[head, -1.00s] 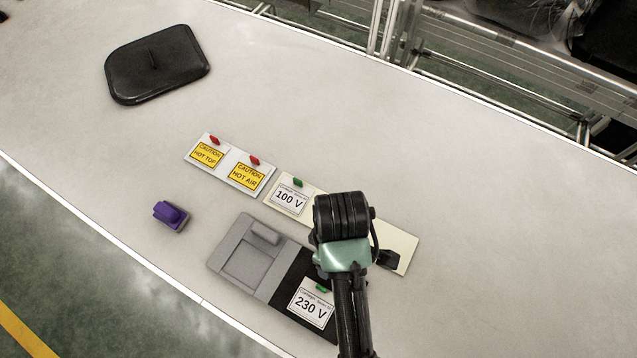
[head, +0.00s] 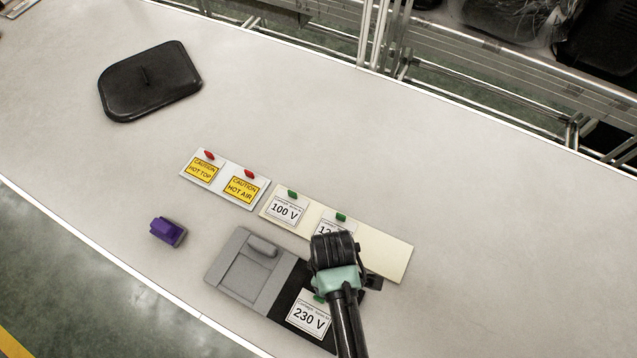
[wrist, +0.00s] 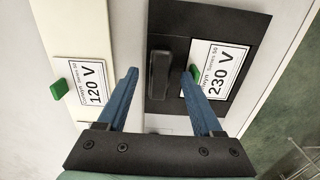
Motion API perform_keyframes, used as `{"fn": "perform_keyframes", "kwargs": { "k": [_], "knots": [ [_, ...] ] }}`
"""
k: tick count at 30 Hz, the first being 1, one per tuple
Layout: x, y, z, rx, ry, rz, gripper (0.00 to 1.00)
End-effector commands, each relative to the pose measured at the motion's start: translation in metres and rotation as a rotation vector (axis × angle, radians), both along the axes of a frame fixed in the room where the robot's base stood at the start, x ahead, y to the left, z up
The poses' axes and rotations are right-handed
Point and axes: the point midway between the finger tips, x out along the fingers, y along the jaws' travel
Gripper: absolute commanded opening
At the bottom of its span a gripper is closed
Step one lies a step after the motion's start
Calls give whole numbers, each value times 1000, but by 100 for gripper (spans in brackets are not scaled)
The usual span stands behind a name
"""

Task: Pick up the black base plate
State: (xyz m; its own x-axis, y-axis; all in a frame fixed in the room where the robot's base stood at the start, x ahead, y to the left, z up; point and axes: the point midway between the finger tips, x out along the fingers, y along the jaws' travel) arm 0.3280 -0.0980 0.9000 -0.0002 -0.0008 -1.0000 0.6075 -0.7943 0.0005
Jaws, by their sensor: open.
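The black base plate (head: 284,310) lies flat on the pale table with a 230 V label (head: 309,317) and a green clip on it, beside a grey panel. In the wrist view, the black base plate (wrist: 210,25) carries a raised black block (wrist: 159,75) next to the 230 V label. My gripper (wrist: 159,77) is open, its two blue fingers apart on either side of the block in the picture. I cannot tell how far the fingertips are above the plate. In the head view my arm covers part of the plate's right side, and the fingertips are hidden.
Cream plates with 100 V (head: 285,209) and 120 V labels lie just behind. A white plate with yellow caution labels (head: 241,188) and a purple block (head: 166,231) lie left. A black rounded plate (head: 150,82) is farther back. The table's right side is clear.

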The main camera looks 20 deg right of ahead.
Motion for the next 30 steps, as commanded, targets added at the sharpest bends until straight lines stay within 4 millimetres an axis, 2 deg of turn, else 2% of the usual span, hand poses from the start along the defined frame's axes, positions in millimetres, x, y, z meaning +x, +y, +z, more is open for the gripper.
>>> {"fn": "perform_keyframes", "kwargs": {
  "k": [1,2,12,30],
  "knots": [
    [0,0,0,0,0,0,68],
    [0,0,0,0,0,0,62],
    [0,0,0,0,0,0,1],
    [0,0,1,0,0,0,0]
  ]
}}
